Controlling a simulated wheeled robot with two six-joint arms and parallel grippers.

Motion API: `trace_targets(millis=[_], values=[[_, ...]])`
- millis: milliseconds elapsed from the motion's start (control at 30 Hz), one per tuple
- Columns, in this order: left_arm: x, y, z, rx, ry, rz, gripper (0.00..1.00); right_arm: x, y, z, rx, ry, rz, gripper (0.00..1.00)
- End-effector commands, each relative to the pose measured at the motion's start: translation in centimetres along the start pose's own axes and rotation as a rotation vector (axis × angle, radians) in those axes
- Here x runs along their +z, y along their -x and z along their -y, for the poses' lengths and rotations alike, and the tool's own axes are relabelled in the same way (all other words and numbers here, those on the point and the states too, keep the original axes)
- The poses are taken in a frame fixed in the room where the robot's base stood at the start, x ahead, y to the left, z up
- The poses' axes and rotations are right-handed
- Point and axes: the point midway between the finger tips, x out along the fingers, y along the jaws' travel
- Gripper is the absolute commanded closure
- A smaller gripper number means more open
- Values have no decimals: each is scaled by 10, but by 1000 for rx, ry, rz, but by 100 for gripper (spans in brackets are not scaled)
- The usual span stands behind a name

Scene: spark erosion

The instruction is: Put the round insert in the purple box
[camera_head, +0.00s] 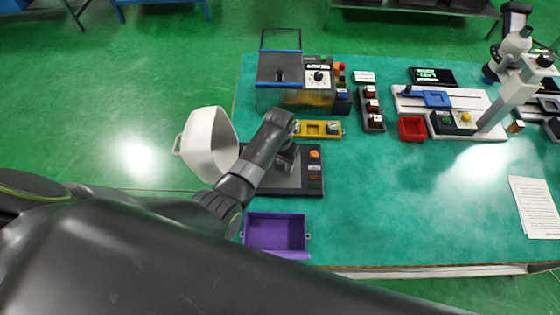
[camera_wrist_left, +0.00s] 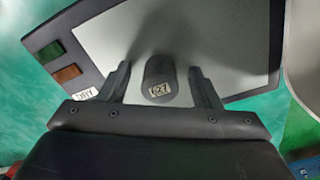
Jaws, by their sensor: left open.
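The round insert is a dark upright cylinder (camera_wrist_left: 158,76) with a small number label. It stands on the light grey plate of a dark-framed station (camera_wrist_left: 125,28). In the left wrist view it sits between the two fingers of my left gripper (camera_wrist_left: 159,70), with gaps on both sides; the gripper is open. In the head view my left gripper (camera_head: 287,158) is low over the same station (camera_head: 312,180), and the arm hides the insert. The purple box (camera_head: 275,232) is empty, on the table's near edge just below the station. My right gripper is not in view.
A yellow tray (camera_head: 318,129) lies just behind the station. A white rounded container with a handle (camera_head: 208,143) is left of my arm. A dark machine (camera_head: 280,69), a row of switches (camera_head: 371,108) and a red box (camera_head: 411,128) stand farther back. The table's right middle is clear.

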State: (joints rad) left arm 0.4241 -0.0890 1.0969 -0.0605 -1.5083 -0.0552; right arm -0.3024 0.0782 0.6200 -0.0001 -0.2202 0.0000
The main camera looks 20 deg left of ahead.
Motion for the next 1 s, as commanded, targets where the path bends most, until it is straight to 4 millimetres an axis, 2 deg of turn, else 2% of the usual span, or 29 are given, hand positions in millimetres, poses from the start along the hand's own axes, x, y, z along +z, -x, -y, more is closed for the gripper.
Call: trace_targets(millis=[167, 600, 867, 1000], values=[[0, 0, 0, 0, 0, -1, 42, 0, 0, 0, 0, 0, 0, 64], [0, 0, 0, 0, 0, -1, 100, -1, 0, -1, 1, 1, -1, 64], [-1, 2, 0, 0, 0, -3, 100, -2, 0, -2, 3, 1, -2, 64], [-2, 12, 0, 0, -1, -5, 100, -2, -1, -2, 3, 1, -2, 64]])
